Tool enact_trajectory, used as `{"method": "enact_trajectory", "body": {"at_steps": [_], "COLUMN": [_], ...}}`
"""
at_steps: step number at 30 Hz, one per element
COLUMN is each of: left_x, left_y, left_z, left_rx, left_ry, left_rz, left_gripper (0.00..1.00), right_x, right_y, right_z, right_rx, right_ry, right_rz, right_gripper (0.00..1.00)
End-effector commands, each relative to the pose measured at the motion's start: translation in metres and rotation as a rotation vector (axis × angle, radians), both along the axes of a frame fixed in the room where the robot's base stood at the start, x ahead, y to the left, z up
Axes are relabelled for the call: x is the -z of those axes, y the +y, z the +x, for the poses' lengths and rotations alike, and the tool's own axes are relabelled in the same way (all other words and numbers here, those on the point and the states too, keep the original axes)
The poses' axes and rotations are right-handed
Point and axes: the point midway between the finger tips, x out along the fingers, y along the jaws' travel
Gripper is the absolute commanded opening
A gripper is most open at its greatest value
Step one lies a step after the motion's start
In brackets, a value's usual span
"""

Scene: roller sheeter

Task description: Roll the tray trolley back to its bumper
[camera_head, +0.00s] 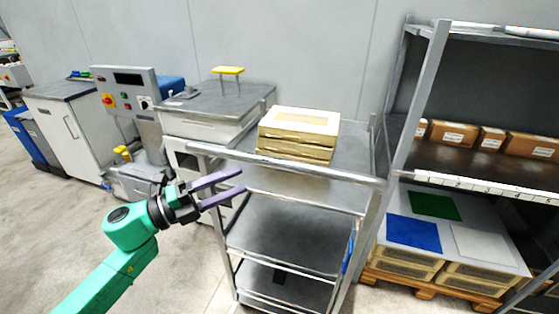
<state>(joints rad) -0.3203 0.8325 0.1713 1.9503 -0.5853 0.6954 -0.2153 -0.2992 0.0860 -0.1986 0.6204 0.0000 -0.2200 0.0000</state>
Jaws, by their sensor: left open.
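The tray trolley (283,254) is a grey metal cart with several shelves and a tubular push rail (300,169) along its near top edge. A stack of pale trays (299,133) stands on its top shelf. My left gripper (238,184) comes in from the left, with dark purple fingers apart and nothing between them. In the picture it overlaps the left end of the trolley, just below the rail; I cannot tell whether it touches. My right gripper is out of view. I cannot make out a bumper.
A grey machine with a yellow handle (228,71) and a control panel (129,90) stand left of the trolley. A metal rack (425,90) with boxes, and a pallet (420,287) below it, stand close on the right. The floor (185,275) at the front left is clear.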

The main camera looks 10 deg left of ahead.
Motion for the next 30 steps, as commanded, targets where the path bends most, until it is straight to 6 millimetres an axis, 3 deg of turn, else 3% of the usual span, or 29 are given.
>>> {"method": "enact_trajectory", "body": {"at_steps": [5,12,23,27,28,30], "left_x": [-0.014,-0.019,-0.015,-0.015,-0.015,-0.015], "left_y": [-0.034,-0.074,-0.083,-0.083,-0.083,-0.083], "left_z": [0.031,0.066,0.073,0.073,0.073,0.073], "left_rx": [-0.001,-0.005,-0.004,-0.004,-0.004,-0.004], "left_ry": [-0.004,-0.001,0.002,0.002,0.002,0.002], "left_rz": [-0.003,-0.005,-0.003,-0.003,-0.003,-0.003], "left_gripper": [0.61,0.61,0.61,0.07,0.00,0.00], "right_x": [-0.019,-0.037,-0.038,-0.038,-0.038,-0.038], "right_y": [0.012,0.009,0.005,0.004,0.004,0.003], "right_z": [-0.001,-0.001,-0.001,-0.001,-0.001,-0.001], "right_rx": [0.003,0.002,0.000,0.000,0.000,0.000], "right_ry": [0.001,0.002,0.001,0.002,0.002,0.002], "right_rz": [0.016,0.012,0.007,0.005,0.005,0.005], "right_gripper": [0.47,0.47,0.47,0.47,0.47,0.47]}}
